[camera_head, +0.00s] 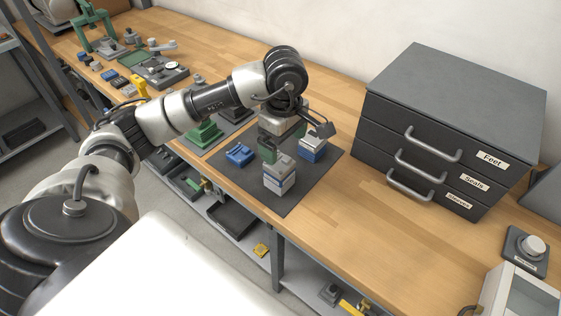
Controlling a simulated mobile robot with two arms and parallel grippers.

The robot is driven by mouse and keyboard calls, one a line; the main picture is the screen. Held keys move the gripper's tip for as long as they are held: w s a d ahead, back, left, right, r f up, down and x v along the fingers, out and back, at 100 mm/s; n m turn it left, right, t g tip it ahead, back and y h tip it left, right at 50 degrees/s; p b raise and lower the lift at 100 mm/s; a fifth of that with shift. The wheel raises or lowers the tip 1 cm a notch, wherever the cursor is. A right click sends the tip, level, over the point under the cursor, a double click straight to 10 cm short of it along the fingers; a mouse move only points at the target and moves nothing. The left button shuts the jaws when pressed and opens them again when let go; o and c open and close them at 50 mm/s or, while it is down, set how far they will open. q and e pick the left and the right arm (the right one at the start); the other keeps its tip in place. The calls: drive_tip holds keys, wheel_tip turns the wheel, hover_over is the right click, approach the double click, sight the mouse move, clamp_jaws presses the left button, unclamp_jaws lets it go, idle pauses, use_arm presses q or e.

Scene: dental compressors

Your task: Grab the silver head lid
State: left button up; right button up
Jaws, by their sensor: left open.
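A dark mat (283,204) on the wooden bench holds several small parts. A block with a silver-grey top (280,164) and a bluish lower part stands near its front. A blue block with a silver-grey top (313,143) stands to the right, and a low blue part (239,155) lies to the left. I cannot tell which silver piece is the head lid. My left gripper (298,128) is open over the back of the mat, close above the parts. It partly hides a silver-grey piece and a green part there. My right gripper is not in view.
A dark cabinet (455,100) with three handled drawers stands to the right of the mat. Green parts (204,134) lie left of it. A dark box with a round knob (529,248) sits at far right. The bench before the cabinet is clear.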

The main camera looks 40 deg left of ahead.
sight(283, 164)
use_arm(q)
drive_tip(key=shift+f, duration=0.75)
wheel_tip(283, 164, down, 4)
drive_tip(key=shift+f+p, duration=0.2)
drive_tip(key=shift+p, duration=0.75)
drive_tip(key=shift+a+f, duration=0.1)
drive_tip(key=shift+f, duration=0.3)
drive_tip(key=c, duration=1.1)
drive_tip(key=shift+w, duration=0.1)
drive_tip(key=shift+r, duration=0.15)
